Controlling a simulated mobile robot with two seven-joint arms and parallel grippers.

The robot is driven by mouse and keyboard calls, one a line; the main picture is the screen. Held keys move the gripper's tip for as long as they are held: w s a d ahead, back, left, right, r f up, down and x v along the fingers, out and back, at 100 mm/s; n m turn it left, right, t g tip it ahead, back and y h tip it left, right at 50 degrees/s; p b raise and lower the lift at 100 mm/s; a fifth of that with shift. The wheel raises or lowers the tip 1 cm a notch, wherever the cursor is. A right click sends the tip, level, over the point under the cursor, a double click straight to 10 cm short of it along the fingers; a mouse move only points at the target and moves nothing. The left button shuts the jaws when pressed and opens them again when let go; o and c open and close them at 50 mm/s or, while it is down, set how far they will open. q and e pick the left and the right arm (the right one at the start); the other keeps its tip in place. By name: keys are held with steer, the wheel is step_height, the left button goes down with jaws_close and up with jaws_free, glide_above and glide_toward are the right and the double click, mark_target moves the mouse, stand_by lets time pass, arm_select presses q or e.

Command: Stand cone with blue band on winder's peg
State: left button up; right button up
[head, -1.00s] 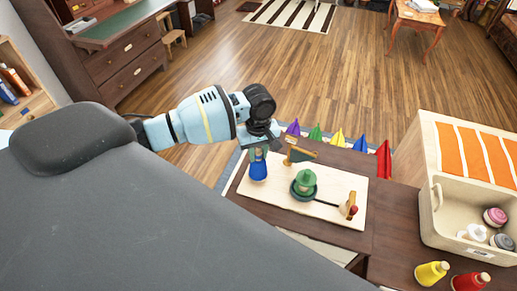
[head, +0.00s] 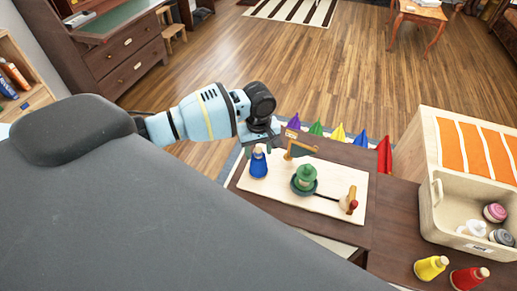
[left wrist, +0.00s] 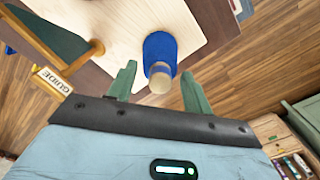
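A blue cone (head: 259,164) with a pale wooden top stands upright at the left end of the winder's pale board (head: 275,196). It also shows in the left wrist view (left wrist: 160,50). My left gripper (head: 266,143) is just behind the cone in the head view. In the left wrist view its green fingers (left wrist: 158,86) are spread apart, with the cone's top showing between their tips. They look clear of it. A green piece (head: 306,178) stands on a round dark green base on the board and hides any peg there. My right gripper is out of view.
Yellow (head: 431,267) and red (head: 468,278) cones stand on the dark table, near a cream bin (head: 440,235). Coloured pointed shapes line the back edge.

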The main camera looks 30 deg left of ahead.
arm_select(q)
steer(key=shift+r, duration=0.1)
step_height(320, 180, up, 8)
steer(key=shift+f+p, duration=0.15)
steer(key=shift+p, duration=0.35)
steer(key=shift+f, duration=0.1)
stand_by(0.5)
steer(key=s+d+f+m+t+h, duration=0.1)
steer(key=s+d+f+m, duration=0.3)
steer(key=s+d+f, duration=0.3)
steer(key=s+d+f+m+h, duration=0.1)
steer(key=s+d+f+m, duration=0.45)
steer(key=s, duration=0.45)
steer(key=s+a+r+m+t+y, duration=0.1)
steer(key=s+a, duration=0.2)
steer(key=s, duration=0.6)
steer(key=s+a+r+m+y, duration=0.1)
steer(key=s+a+m, duration=0.15)
steer(key=s, duration=0.55)
steer(key=w+d+f+t+h, duration=0.2)
steer(key=w+f+t, duration=0.4)
steer(key=f, duration=0.4)
steer(key=shift+n+t, duration=0.3)
steer(key=shift+t, duration=0.4)
